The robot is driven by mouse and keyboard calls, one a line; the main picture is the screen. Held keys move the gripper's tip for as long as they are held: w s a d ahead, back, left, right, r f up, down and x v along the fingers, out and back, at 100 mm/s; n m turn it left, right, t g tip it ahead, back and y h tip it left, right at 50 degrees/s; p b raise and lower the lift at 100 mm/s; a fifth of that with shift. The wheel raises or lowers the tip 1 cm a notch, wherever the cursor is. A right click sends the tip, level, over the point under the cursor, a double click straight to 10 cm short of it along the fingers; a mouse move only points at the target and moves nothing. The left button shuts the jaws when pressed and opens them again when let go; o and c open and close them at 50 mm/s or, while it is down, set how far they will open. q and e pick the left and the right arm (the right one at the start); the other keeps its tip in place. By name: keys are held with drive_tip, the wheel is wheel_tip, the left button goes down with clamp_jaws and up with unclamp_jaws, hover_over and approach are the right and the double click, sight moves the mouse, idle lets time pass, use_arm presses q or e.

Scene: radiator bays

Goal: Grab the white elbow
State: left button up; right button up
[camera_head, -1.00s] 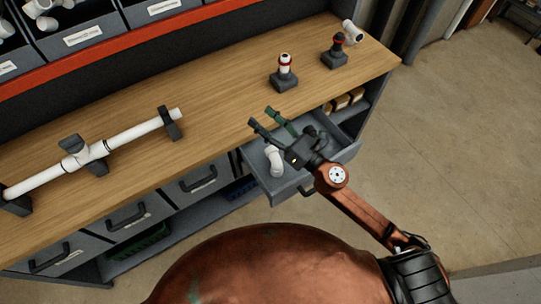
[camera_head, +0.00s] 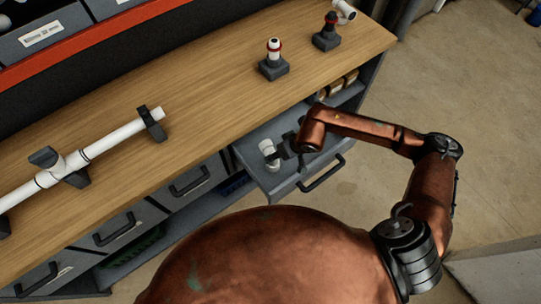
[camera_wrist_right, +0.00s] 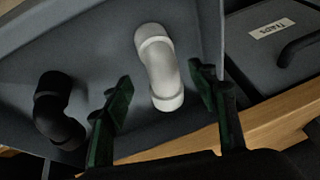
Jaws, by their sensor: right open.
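The white elbow (camera_head: 268,152) lies in the open grey drawer (camera_head: 280,184) below the bench top. In the right wrist view the white elbow (camera_wrist_right: 160,68) is between and just beyond the two dark green fingertips of my right gripper (camera_wrist_right: 160,92). The gripper is open, with a gap visible on each side of the elbow. A black elbow (camera_wrist_right: 58,112) lies in the same drawer, left of the fingers. In the head view my right arm covers part of the drawer and most of the right gripper. My left gripper is not in view.
The wooden bench top (camera_head: 205,100) overhangs the drawer. On it stand a white pipe assembly (camera_head: 75,162) in dark holders and two grey stands with fittings (camera_head: 274,60) (camera_head: 327,34). Closed drawers (camera_head: 190,180) lie to the left. Open floor (camera_head: 450,90) is at the right.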

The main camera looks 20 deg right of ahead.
drive_tip(key=x, duration=0.4)
drive_tip(key=shift+w+a+f, duration=0.25)
drive_tip(key=shift+f, duration=0.05)
drive_tip(key=shift+c, duration=0.5)
drive_tip(key=c, duration=1.2)
